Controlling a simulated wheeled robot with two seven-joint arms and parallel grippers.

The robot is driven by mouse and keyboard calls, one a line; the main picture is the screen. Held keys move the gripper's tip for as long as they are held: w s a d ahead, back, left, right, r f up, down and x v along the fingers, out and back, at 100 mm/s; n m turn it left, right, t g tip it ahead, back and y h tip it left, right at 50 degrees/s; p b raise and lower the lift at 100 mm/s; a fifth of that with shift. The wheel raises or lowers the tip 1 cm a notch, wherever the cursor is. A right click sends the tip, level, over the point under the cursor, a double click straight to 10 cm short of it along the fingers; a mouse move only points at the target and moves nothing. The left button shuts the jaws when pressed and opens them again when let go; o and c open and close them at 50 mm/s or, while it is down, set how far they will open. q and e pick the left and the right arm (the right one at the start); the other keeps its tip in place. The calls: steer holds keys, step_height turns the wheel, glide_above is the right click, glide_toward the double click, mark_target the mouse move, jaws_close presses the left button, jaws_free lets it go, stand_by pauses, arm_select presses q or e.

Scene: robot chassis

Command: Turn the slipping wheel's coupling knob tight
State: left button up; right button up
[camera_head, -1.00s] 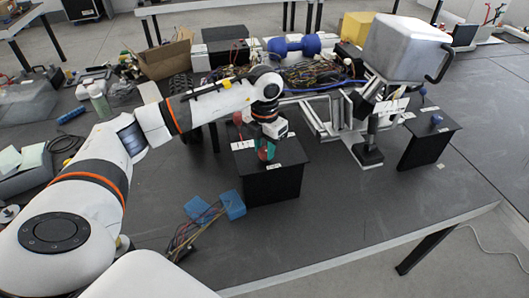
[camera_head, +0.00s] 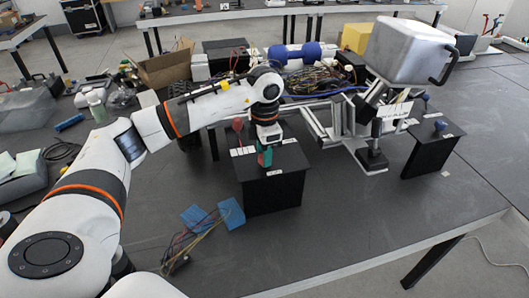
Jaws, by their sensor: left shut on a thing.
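A black box stand (camera_head: 273,190) stands on the dark table, with white labels on its top. A red knob (camera_head: 238,125) stands upright near its back left corner. My left gripper (camera_head: 265,157) points down at the front of the stand's top, shut on a knob that its teal-and-red fingers mostly hide. A second black stand (camera_head: 430,150) at the right carries two blue knobs, one in front (camera_head: 440,126) and one behind (camera_head: 425,97). I cannot tell from the picture how tight any knob is. My right gripper is not in view.
A metal frame (camera_head: 345,140) bearing a silver box (camera_head: 410,50) stands between and behind the stands. Blue blocks (camera_head: 231,213) with loose wires lie left of the near stand. Cables, a cardboard box (camera_head: 165,65) and a blue roll (camera_head: 295,53) fill the back. The front right table is clear.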

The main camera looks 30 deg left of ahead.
arm_select(q)
steer(key=shift+w+r, duration=0.1)
steer(key=shift+r, duration=0.05)
steer(key=o, duration=1)
steer(key=shift+c, duration=0.2)
step_height(320, 180, up, 12)
steer(key=b, duration=0.1)
